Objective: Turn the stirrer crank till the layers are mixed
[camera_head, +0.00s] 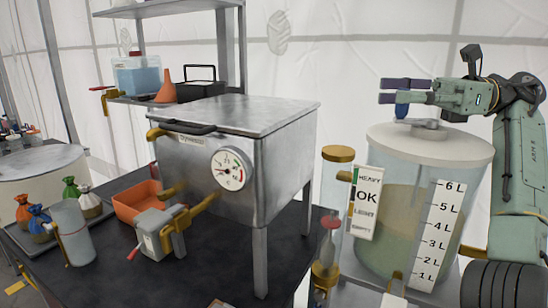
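The clear mixing tank (386,235) stands at the right under a pale round lid (445,143). It holds a murky olive-beige liquid; I cannot make out sharp layers in it. The stirrer crank (430,124) lies on top of the lid, with a blue knob (402,112) at its left end. My gripper (402,91) reaches in from the right, its two purple-tipped fingers level and pointing left, just above or around the knob. A narrow gap shows between the fingers. Whether they clasp the knob is hidden by the near finger.
A level scale (436,235) and an OK gauge card (364,203) are on the tank's front. A brass-capped tube (338,154) stands to its left. A large metal box with a dial (231,169) fills the middle. Bottles and an orange tray (137,199) are at the left.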

